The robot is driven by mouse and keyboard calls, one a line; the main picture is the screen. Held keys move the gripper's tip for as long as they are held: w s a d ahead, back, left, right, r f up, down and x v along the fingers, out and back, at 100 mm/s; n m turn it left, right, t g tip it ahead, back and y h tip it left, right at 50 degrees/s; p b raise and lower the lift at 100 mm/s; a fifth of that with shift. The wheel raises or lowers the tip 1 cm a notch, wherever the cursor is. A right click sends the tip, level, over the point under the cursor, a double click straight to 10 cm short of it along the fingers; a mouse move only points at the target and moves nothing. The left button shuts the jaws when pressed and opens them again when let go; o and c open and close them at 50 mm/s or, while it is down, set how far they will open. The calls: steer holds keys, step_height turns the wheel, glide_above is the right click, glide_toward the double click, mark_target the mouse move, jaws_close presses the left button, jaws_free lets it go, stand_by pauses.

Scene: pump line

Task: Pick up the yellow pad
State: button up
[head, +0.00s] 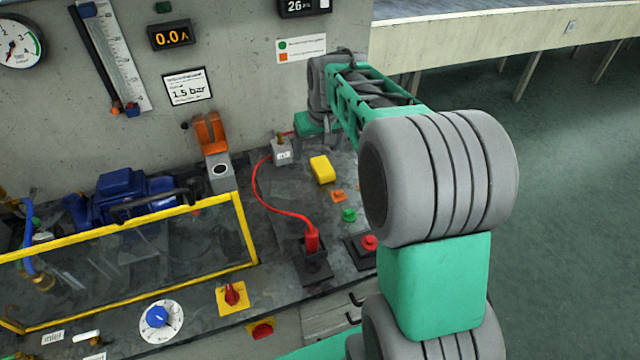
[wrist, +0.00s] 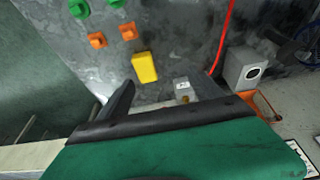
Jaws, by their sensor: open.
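The yellow pad (head: 322,169) is a small block with rounded edges lying on the dark bench top. It also shows in the wrist view (wrist: 145,68), just beyond the fingertips and nearer the left finger. My gripper (wrist: 162,92) is open and empty, with its two dark fingers apart. It appears to be above the bench, apart from the pad. In the head view the fingers are hidden behind my arm.
Orange (head: 338,196) and green (head: 349,215) small pieces lie near the pad. A grey box (head: 282,151) with a red cable (head: 262,200) stands to its left. A red button (head: 369,242) and a yellow-framed guard (head: 245,230) are nearby. The wall is behind.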

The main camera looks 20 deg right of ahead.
steer(key=b, duration=0.2)
glide_above(323, 166)
steer(key=s, duration=0.3)
steer(key=f, duration=0.9)
steer(key=shift+w+a+f, duration=0.2)
steer(key=p+x, duration=0.1)
steer(key=x, duration=0.6)
steer(key=shift+w+d+r+p, duration=0.15)
steer(key=shift+d+p, duration=0.05)
steer(key=shift+p, duration=0.2)
steer(key=shift+c, duration=0.4)
steer(key=c, duration=1.3)
